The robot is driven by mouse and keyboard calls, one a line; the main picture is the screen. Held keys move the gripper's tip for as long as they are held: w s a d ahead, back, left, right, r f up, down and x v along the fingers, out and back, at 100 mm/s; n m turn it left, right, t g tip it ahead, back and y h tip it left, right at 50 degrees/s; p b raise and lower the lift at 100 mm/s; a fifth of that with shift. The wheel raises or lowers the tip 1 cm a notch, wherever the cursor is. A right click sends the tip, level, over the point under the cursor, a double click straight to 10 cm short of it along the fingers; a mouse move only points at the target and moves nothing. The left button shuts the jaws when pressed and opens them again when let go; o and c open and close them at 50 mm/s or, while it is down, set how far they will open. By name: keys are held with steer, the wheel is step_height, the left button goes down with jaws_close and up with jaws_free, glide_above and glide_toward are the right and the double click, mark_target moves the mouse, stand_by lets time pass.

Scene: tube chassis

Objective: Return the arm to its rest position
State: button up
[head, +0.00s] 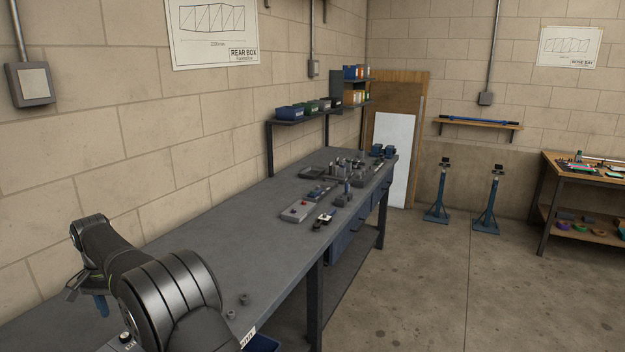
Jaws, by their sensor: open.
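My arm (165,290) is dark and segmented and fills the bottom left of the head view, bent over the near end of the grey workbench (235,255). My gripper (84,299) hangs from its far left end, pointing down above the bench near the wall. It is small and partly hidden by the arm. It is open. A small blue piece shows at it; I cannot tell whether that is part of the gripper.
Two small grey pieces (244,299) lie on the bench right of my arm. A grey tray (298,211) and several fixtures stand farther back. Bins sit on a wall shelf (300,120). Two blue stands (438,195) are on the floor. The bench middle is clear.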

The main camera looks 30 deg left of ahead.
mark_target(125, 334)
step_height(125, 334, down, 8)
steer(key=shift+r, duration=0.15)
steer(key=shift+r+n, duration=0.1)
steer(key=shift+n, duration=0.6)
steer(key=shift+m, duration=0.7)
step_height(125, 334, up, 18)
step_height(125, 334, down, 18)
steer(key=n, duration=0.6)
steer(key=shift+n, duration=0.4)
steer(key=n, duration=0.6)
steer(key=shift+n, duration=0.3)
